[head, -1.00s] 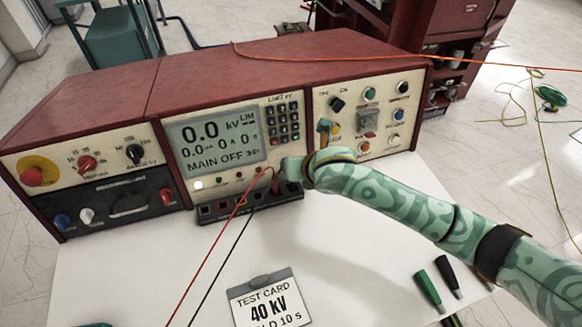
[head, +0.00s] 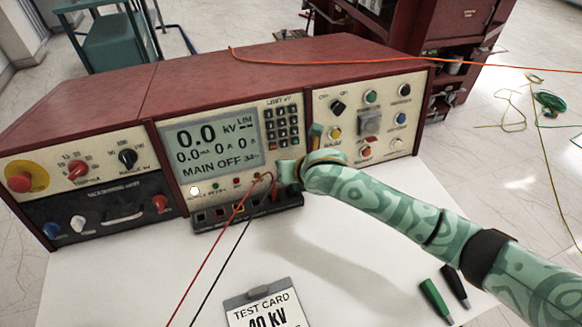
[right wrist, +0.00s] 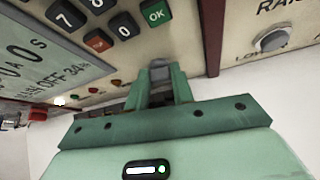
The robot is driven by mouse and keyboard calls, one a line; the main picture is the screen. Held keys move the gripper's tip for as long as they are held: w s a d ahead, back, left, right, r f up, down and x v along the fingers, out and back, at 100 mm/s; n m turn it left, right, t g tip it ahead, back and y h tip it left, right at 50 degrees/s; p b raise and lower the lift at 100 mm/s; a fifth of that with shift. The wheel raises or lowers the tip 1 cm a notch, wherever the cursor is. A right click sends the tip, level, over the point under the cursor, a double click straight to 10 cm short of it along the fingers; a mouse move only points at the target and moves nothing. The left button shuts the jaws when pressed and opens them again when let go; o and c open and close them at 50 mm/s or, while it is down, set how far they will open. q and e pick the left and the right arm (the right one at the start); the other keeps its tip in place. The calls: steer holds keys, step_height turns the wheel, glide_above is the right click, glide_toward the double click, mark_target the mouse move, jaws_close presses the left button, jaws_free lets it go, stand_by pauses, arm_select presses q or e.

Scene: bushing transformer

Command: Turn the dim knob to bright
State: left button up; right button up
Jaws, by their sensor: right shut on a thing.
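The bench console has a red-brown housing (head: 230,65). Its screen (head: 210,141) reads 0.0 kV and MAIN OFF. My right gripper (head: 285,170) is at the lower right of the screen section. In the right wrist view its green fingers (right wrist: 163,85) are shut around a small grey knob (right wrist: 160,64) below the OK key. That knob's label and pointer cannot be read, so I cannot tell its setting. The fingers and arm hide it in the head view. My left gripper is out of view.
Red and black leads (head: 240,210) run from sockets below the screen. A test card (head: 262,312) and green and black probes (head: 435,300) lie on the white table (head: 130,275). Another grey knob (right wrist: 270,40) is on the right panel.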

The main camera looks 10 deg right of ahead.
steer(key=shift+d+r+m+p, duration=0.15)
steer(key=shift+r+m+p, duration=0.15)
steer(key=shift+p, duration=0.25)
steer(key=shift+m+y+p, duration=0.3)
steer(key=shift+y+p, duration=0.05)
steer(key=shift+y, duration=0.15)
steer(key=shift+d+f+m+y, duration=0.1)
steer(key=shift+f+m+y, duration=0.25)
steer(key=shift+m+y, duration=0.25)
steer(key=o, duration=1)
